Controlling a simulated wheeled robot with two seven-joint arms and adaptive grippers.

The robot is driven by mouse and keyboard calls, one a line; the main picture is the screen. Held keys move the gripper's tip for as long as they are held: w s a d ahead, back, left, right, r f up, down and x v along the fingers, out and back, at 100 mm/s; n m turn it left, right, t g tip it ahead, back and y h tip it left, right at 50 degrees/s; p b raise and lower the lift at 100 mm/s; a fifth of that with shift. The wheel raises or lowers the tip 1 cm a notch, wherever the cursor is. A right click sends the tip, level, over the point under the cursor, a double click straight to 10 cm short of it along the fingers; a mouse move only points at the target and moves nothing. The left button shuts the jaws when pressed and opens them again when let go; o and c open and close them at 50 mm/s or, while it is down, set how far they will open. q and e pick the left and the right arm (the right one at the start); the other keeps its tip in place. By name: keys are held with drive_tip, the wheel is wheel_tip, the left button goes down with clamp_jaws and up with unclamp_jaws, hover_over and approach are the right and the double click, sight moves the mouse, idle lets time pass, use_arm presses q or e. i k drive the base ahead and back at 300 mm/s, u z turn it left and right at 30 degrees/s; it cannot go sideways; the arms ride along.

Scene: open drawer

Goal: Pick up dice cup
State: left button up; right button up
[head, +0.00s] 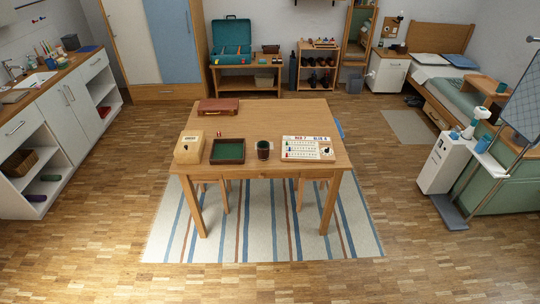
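The dice cup (263,149) is a small dark brown cup standing upright on the wooden table (260,118), near its front edge. It stands between a green-lined tray on its left and a white board on its right. Neither my left nor my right gripper is in view, so nothing is seen touching the cup.
On the table are a brown case (219,106), a pale box (189,147), a green-lined tray (228,151) and a white score board (307,148). Stools stand under the table. A striped rug (263,237) lies below, with open floor in front. A counter (48,95) stands left.

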sight(263, 151)
drive_tip(key=z, duration=0.75)
drive_tip(key=i, duration=1.8)
drive_tip(key=u, duration=0.35)
